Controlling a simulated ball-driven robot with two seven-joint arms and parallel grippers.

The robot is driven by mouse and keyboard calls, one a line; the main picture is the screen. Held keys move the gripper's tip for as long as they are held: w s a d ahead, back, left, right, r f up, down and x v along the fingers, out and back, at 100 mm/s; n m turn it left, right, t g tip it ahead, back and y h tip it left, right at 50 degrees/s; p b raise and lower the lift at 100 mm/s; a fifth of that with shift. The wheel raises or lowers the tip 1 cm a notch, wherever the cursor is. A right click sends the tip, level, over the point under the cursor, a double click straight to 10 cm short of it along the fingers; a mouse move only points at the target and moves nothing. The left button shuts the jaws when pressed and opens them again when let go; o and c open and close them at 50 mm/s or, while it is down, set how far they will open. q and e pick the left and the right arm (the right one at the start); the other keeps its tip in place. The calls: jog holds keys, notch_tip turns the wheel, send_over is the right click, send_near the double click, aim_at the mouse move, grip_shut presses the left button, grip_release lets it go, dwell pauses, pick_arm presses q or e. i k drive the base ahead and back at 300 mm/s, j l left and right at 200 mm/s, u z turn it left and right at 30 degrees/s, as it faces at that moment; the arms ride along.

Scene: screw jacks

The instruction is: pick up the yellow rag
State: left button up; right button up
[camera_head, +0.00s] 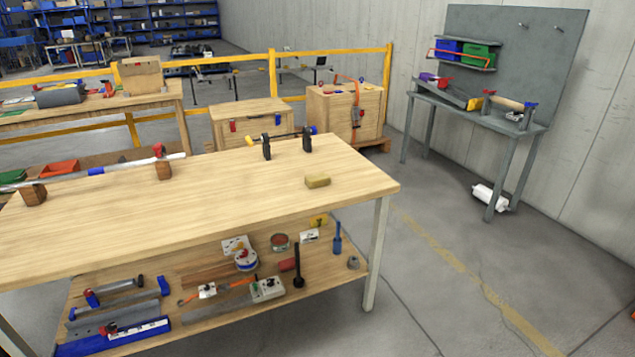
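Neither of my grippers shows in the head view.
A bar on two dark stands (267,147) stands at the table's back edge. A long rod on wooden blocks (164,169) lies at the left. The lower shelf (215,310) is crowded with tools. Open floor (450,290) lies right of the table; a grey bench (470,113) stands by the wall.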

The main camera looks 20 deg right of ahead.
aim_at(323, 180)
jog(key=i+l, duration=0.8)
jog(key=l, duration=0.15)
